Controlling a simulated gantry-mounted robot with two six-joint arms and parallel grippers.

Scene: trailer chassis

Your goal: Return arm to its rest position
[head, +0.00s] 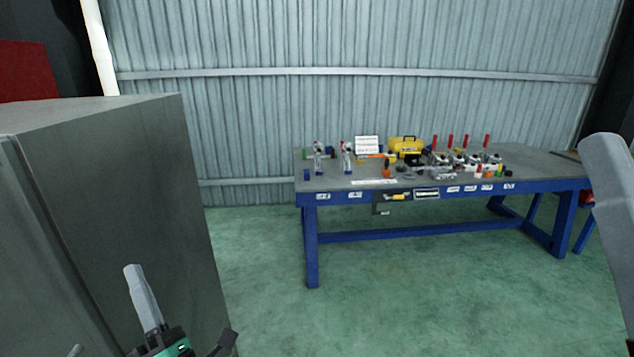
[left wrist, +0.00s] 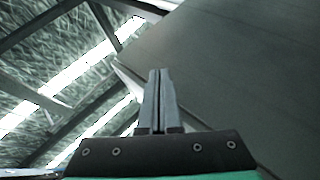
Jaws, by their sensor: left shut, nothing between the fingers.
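My left gripper (head: 135,269) is low at the left of the head view, with its grey fingers pointing up in front of a large grey metal box (head: 120,190). In the left wrist view its two fingers (left wrist: 158,73) are pressed together with nothing between them. The grey box's side (left wrist: 225,75) fills the right of that view beyond the fingers. I cannot tell whether they touch it. At the right edge of the head view a pale grey part stands close to the camera, probably my right gripper; its jaw state does not show.
A blue workbench (head: 440,190) stands against the corrugated wall, with several tools and a yellow toolbox (head: 404,145) on it. The green floor (head: 400,290) before it is clear. Roof beams and bright strips (left wrist: 65,75) show in the left wrist view.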

